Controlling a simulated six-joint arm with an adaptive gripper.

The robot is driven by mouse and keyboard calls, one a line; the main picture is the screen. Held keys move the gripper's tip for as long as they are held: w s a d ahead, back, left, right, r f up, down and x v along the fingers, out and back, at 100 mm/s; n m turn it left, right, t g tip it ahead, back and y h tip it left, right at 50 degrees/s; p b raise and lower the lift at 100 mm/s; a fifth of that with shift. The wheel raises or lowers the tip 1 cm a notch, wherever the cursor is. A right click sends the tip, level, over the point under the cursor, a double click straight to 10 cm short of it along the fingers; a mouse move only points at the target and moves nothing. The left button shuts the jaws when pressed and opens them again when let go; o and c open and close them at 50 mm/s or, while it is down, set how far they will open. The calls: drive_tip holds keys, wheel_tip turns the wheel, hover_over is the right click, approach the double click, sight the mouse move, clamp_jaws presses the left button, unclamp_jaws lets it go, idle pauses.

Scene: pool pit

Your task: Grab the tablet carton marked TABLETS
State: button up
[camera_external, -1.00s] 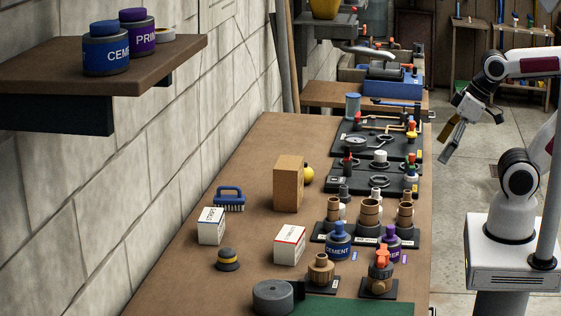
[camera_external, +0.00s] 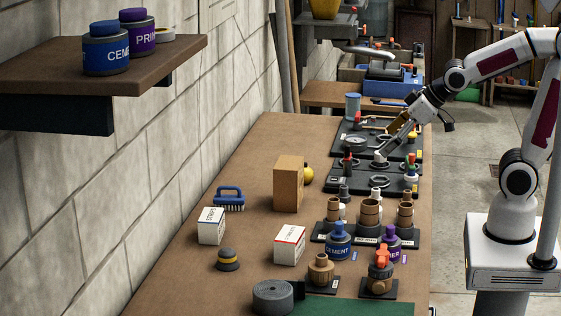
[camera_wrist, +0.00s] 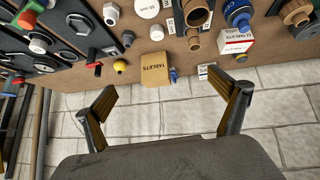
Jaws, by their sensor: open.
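A tall brown carton (camera_external: 287,184) stands mid-bench; in the wrist view the same brown carton (camera_wrist: 155,82) reads TABLETS. A white carton with a red stripe (camera_external: 289,246) stands nearer the camera; in the wrist view this white carton (camera_wrist: 236,41) also seems to read TABLETS. A white carton with a blue stripe (camera_external: 211,227) stands left of it, its print too small to read surely. My gripper (camera_external: 381,157) is open and empty over the black fittings boards at the bench's right side, apart from all cartons. Both spread fingers of my gripper (camera_wrist: 172,97) show in the wrist view.
A blue brush (camera_external: 229,198) and yellow ball (camera_external: 308,173) flank the brown carton. Pipe fittings, a blue cement bottle (camera_external: 338,243) and a purple-capped bottle (camera_external: 390,240) stand to the right. The stone wall borders the left. Bare wood lies around the cartons.

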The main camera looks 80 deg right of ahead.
sight(301, 169)
drive_tip(key=w+d+f+t, duration=0.2)
drive_tip(key=w+f, duration=0.1)
drive_tip(key=w, duration=0.3)
drive_tip(key=w+d+f+t, duration=0.2)
drive_tip(key=w+f, duration=0.2)
drive_tip(key=w, duration=0.3)
drive_tip(key=w+d+f+t+y, duration=0.1)
drive_tip(key=w+d+f+t, duration=0.1)
drive_tip(key=w, duration=0.5)
drive_tip(key=shift+w+d+f, duration=0.1)
drive_tip(key=shift+d+f, duration=0.15)
drive_tip(key=shift+f, duration=0.3)
drive_tip(key=shift+d+f, duration=0.25)
drive_tip(key=shift+f, duration=0.25)
drive_tip(key=shift+w+d+f+t, duration=0.15)
drive_tip(key=shift+w+f+t, duration=0.15)
drive_tip(key=shift+f, duration=0.25)
drive_tip(key=shift+w, duration=0.15)
drive_tip(key=shift+x, duration=1.15)
drive_tip(key=shift+w+f, duration=0.1)
drive_tip(key=shift+w, duration=0.05)
drive_tip(key=shift+f+x, duration=0.2)
drive_tip(key=shift+x, duration=2.2)
drive_tip(key=shift+c, duration=0.3)
